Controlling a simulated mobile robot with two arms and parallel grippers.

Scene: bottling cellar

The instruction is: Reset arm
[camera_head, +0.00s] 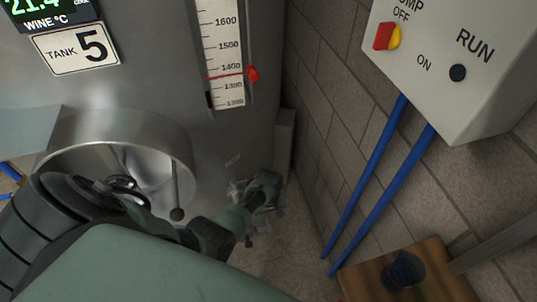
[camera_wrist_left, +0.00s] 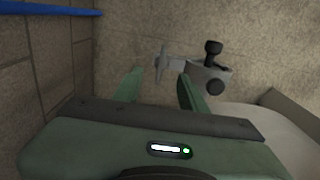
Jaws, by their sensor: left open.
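My left arm reaches down from the left in the head view, and its left gripper (camera_head: 262,195) is low by the foot of the grey tank (camera_head: 190,130). The left wrist view shows its two green fingers (camera_wrist_left: 160,78) apart, with nothing held between them. A metal valve fitting with a dark knob (camera_wrist_left: 208,76) lies beyond the fingertips, mostly to the right. Whether the fingers touch it cannot be told. In the head view the gripper hides part of that fitting. My right gripper is not in view.
The tank has an open round hatch (camera_head: 165,128) beside my arm and a level scale (camera_head: 222,50). A pump switch box (camera_head: 450,100) hangs on the block wall with blue pipes (camera_head: 385,200) below. A blue cup (camera_head: 405,269) stands on a wooden top (camera_head: 445,285).

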